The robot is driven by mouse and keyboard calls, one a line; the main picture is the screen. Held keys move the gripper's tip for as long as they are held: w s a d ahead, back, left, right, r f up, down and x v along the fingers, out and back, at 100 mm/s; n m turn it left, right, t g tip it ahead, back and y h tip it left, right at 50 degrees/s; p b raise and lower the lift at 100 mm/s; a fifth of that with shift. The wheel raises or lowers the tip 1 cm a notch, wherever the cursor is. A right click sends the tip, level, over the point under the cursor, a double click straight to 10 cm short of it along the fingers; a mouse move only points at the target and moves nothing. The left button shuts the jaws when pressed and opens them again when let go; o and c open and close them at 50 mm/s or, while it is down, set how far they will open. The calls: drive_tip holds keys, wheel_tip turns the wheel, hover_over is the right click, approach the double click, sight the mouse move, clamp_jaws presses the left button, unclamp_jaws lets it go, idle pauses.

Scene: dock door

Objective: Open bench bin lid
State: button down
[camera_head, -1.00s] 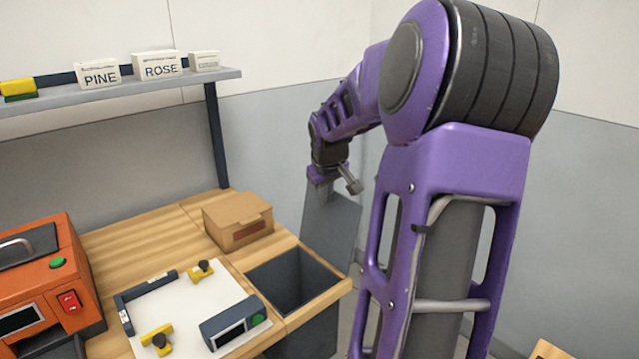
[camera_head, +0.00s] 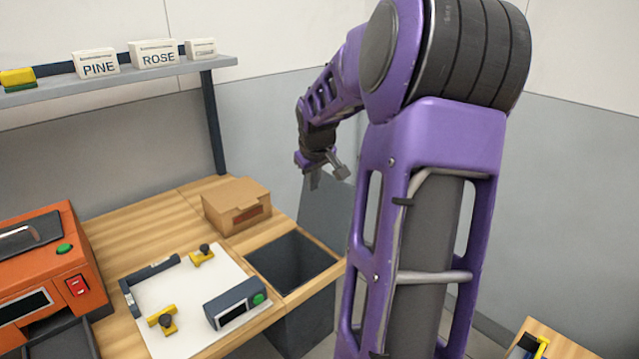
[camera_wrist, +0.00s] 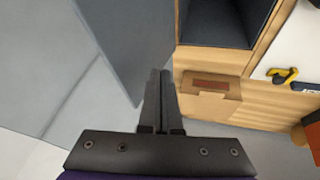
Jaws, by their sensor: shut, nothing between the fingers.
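The bench bin (camera_head: 295,326) is a dark grey box set in the wooden bench, and its top opening is uncovered. The bin lid (camera_head: 328,215), a grey panel, stands raised at the far right side of the opening. In the wrist view the lid (camera_wrist: 122,45) is the grey panel left of the fingers. My gripper (camera_head: 328,178) is at the lid's upper edge; I cannot tell whether it touches. In the wrist view my gripper (camera_wrist: 160,75) has its fingers together with nothing between them. My arm hides part of the lid's right side.
A cardboard box (camera_head: 237,206) sits on the bench behind the bin. A white board (camera_head: 188,295) with yellow clamps lies left of the opening. An orange machine (camera_head: 50,270) stands at the left. A shelf (camera_head: 110,81) with labelled boxes hangs above.

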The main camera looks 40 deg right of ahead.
drive_tip(key=p+v, duration=0.1)
drive_tip(key=v, duration=0.9)
drive_tip(key=shift+a, duration=0.35)
